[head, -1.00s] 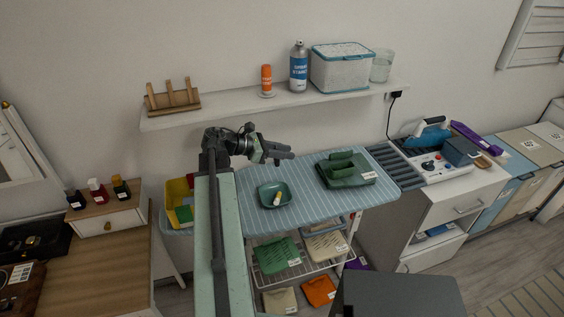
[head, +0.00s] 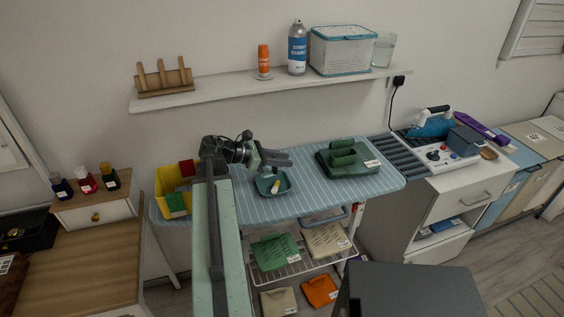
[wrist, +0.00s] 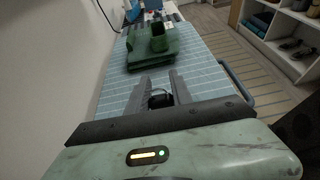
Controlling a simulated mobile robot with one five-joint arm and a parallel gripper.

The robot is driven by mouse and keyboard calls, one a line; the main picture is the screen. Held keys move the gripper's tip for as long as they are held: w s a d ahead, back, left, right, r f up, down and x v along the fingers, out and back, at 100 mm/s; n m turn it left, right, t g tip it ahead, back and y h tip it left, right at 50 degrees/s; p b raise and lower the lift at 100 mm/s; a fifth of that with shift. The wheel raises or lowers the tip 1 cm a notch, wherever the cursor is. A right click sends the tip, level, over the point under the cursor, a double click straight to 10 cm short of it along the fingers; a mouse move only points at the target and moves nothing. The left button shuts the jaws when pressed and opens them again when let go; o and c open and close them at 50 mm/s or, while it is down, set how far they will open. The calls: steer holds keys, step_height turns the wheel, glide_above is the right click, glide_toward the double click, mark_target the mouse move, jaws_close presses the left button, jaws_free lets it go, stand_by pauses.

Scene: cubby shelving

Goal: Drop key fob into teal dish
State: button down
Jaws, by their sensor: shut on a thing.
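The teal dish (head: 262,189) sits on the striped ironing-board top in the head view. A small yellow and white item (head: 276,187) lies in it. My gripper (head: 284,158) is above the dish, towards its back edge, with its fingers pointing right. In the wrist view my gripper (wrist: 158,92) is shut on a small dark thing, which looks like the key fob (wrist: 160,99). The fob cannot be made out in the head view. The dish does not show in the wrist view.
A green folded stack (head: 345,160) lies on the striped board (head: 310,200), right of the dish; it also shows ahead in the wrist view (wrist: 150,45). A wall shelf (head: 220,92) with a spray can and basket runs behind. A yellow bin (head: 170,180) stands left.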

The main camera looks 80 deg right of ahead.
steer(key=c, duration=1.1)
jaws_free()
steer(key=shift+o, duration=0.2)
steer(key=p+v, duration=0.3)
steer(key=v, duration=0.5)
steer(key=shift+s, duration=0.1)
